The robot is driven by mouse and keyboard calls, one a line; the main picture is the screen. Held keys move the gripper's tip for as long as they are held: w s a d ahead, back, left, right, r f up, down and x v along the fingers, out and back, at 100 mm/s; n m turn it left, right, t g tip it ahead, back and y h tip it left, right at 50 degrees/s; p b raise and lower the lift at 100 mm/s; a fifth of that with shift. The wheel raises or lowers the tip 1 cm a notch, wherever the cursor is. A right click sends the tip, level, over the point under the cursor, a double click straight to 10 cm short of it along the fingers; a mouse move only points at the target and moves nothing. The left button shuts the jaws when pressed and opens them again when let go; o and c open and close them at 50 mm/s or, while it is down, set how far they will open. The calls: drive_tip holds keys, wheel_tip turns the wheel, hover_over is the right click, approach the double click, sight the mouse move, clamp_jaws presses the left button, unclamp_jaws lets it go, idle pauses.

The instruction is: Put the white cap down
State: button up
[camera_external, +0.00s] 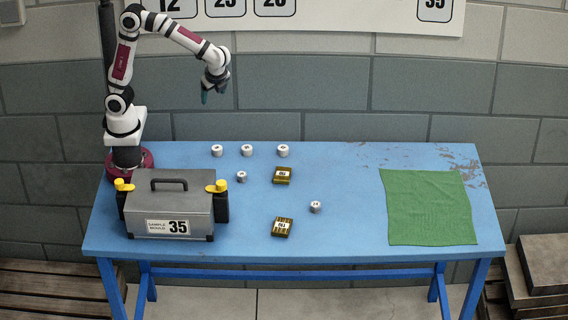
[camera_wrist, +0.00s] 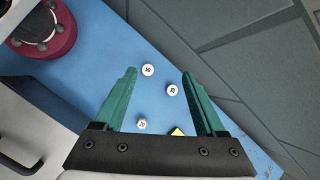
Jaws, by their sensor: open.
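Several small white round pieces, cap-like with dark marks on top, stand on the blue table. Three form a back row: left (camera_external: 217,150), middle (camera_external: 247,150) and right (camera_external: 283,151). A smaller one (camera_external: 241,177) stands in front of them, and another (camera_external: 315,207) stands further forward and right. I cannot tell which is the white cap. My gripper (camera_external: 213,94) is open and empty, high above the back left of the table. In the wrist view, its green fingers (camera_wrist: 160,73) are spread apart, with three white pieces visible well below, one of them here (camera_wrist: 172,90).
Two brass-coloured blocks lie mid-table, one behind (camera_external: 282,175) and one in front (camera_external: 282,227). A grey case (camera_external: 190,205) marked 35 stands at the front left. A green cloth (camera_external: 429,225) lies at the right.

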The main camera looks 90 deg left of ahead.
drive_tip(key=s+d+f+n+t+h, duration=0.1)
drive_tip(key=s+n+h, duration=0.3)
drive_tip(key=s, duration=1.2)
drive_tip(key=shift+s+d+f+n+t, duration=0.3)
drive_tip(key=shift+s+d+f+n, duration=0.15)
drive_tip(key=shift+d+n, duration=0.1)
drive_tip(key=shift+w, duration=0.1)
idle(2.2)
drive_tip(key=o, duration=0.4)
drive_tip(key=shift+n+h, duration=0.4)
drive_tip(key=shift+n, duration=0.35)
drive_tip(key=w, duration=0.1)
drive_tip(key=w+d+r, duration=0.1)
drive_tip(key=w, duration=0.1)
drive_tip(key=w+d+r, duration=0.1)
drive_tip(key=w, duration=0.1)
drive_tip(key=shift+d, duration=0.25)
drive_tip(key=shift+o, duration=0.2)
drive_tip(key=w+d+r+n+h, duration=0.15)
drive_tip(key=w+d+n, duration=0.25)
drive_tip(key=w+d, duration=0.4)
wheel_tip(320, 180, down, 9)
drive_tip(key=w, duration=0.1)
drive_tip(key=shift+a, duration=0.3)
